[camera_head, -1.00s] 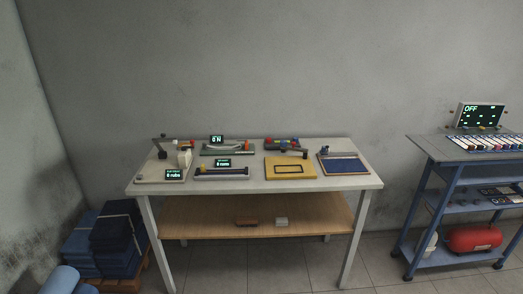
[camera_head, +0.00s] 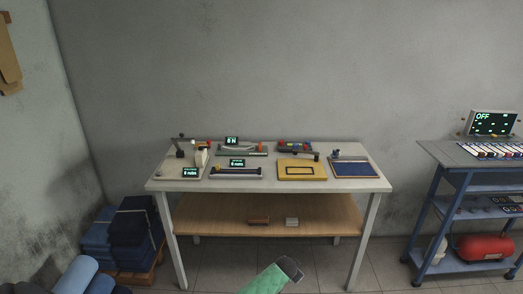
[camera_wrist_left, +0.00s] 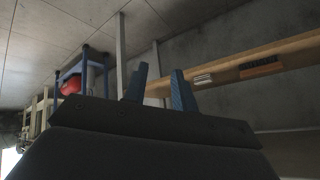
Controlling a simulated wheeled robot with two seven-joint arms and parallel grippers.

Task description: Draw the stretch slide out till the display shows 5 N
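The stretch rig (camera_head: 243,151) is a low grey-green unit at the back of the white table, left of its middle. Its small display (camera_head: 232,141) stands upright behind it and seems to read 0 N, though the digits are tiny. The slide itself is too small to make out clearly. My left gripper (camera_wrist_left: 160,86) shows in the left wrist view with two bluish fingers apart and nothing between them. It is low, with the table's lower shelf in its view, well away from the rig. My right gripper is not in view.
Other units share the table (camera_head: 270,186): a black-slotted bar with display (camera_head: 236,172), a yellow frame (camera_head: 302,170) and a blue pad (camera_head: 352,168). A blue trolley (camera_head: 430,200) stands right; dark stacked cloths (camera_head: 135,235) stand left.

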